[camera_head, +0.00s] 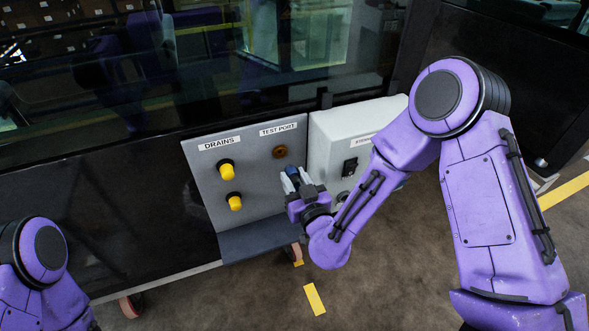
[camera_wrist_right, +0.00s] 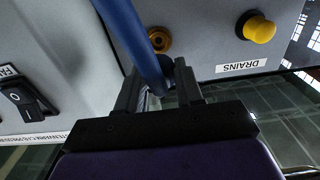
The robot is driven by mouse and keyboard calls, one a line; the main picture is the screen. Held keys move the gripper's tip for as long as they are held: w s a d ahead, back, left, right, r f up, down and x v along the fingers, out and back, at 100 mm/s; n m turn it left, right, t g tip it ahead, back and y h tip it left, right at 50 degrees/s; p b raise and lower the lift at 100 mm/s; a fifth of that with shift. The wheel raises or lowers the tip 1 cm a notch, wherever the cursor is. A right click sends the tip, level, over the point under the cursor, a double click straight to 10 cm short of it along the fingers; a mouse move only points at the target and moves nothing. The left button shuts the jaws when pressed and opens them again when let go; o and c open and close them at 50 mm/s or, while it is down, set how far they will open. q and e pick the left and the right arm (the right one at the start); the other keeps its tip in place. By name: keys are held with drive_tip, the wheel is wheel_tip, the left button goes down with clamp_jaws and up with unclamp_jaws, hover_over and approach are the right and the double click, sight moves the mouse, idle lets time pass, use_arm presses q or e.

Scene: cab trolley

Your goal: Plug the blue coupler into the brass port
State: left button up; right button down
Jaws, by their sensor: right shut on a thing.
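The brass port (camera_head: 280,152) is a round fitting on the grey panel below the TEST PORT label. It also shows in the right wrist view (camera_wrist_right: 159,40), partly behind the blue coupler. My right gripper (camera_head: 290,182) is in front of the panel, a little below the port in the head view. It is shut on the blue coupler (camera_head: 292,171), and in the right wrist view the blue body or hose (camera_wrist_right: 133,40) runs up from between the fingers. The coupler appears apart from the port, though the exact gap is hard to tell. My left gripper is out of view; only part of that arm shows.
Two yellow knobs (camera_head: 227,171) sit under the DRAINS label on the left of the panel. A light grey box (camera_head: 330,135) with a black switch (camera_head: 349,167) stands right of it. A dark shelf (camera_head: 255,240) juts out below. Dark glass is behind.

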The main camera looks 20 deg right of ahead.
drive_tip(key=shift+w+d+f, duration=0.1)
drive_tip(key=shift+w+f, duration=0.05)
drive_tip(key=shift+f, duration=0.05)
drive_tip(key=shift+w+r, duration=0.15)
drive_tip(key=shift+w, duration=0.4)
drive_tip(key=shift+w+p, duration=0.4)
drive_tip(key=shift+w, duration=1.9)
drive_tip(key=shift+b, duration=0.3)
drive_tip(key=shift+w, duration=0.45)
drive_tip(key=c, duration=0.6)
unclamp_jaws()
drive_tip(key=shift+c, duration=0.2)
drive_tip(key=shift+s, duration=0.1)
